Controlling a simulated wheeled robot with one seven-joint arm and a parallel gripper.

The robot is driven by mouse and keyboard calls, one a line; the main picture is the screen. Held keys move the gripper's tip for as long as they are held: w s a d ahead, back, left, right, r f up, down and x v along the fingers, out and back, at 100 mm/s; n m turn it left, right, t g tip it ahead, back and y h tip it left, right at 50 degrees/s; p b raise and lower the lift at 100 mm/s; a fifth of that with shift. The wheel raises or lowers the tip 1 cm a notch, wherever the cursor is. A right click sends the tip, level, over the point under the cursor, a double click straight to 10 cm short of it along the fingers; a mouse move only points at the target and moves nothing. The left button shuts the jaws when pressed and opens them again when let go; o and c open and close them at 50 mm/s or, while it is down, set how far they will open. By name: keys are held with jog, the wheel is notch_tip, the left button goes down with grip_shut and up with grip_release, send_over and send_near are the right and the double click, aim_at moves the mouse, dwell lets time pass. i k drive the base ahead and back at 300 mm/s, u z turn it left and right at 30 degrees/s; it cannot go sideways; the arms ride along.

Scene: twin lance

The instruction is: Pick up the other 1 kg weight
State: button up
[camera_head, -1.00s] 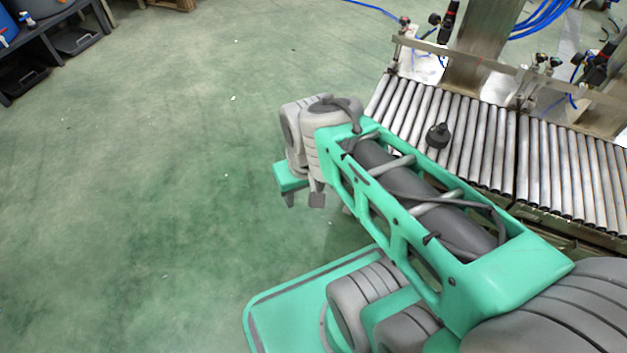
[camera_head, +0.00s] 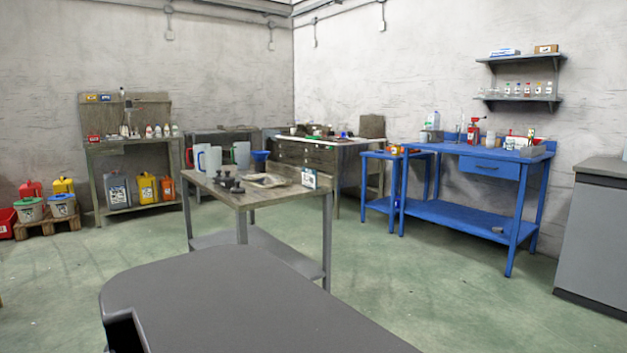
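Several small dark objects that look like weights (camera_head: 229,182) stand in a group on the near left part of the worn wooden table (camera_head: 252,199). They are too small here to tell which is the 1 kg one. My gripper is not in the current head view, so I cannot see whether it holds anything. The roller conveyor is also out of view.
The table also bears jugs (camera_head: 209,158), a blue funnel (camera_head: 260,156), a shallow tray (camera_head: 266,181) and a labelled white container (camera_head: 309,178). A blue workbench (camera_head: 465,150) stands right, a grey cabinet (camera_head: 597,235) far right. Green floor (camera_head: 430,275) between them is clear.

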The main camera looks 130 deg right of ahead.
aim_at(217, 179)
jog(key=z, duration=3.9)
jog(key=i, duration=0.35)
jog(key=u, duration=0.55)
jog(key=i, duration=2.25)
jog(key=u, duration=0.2)
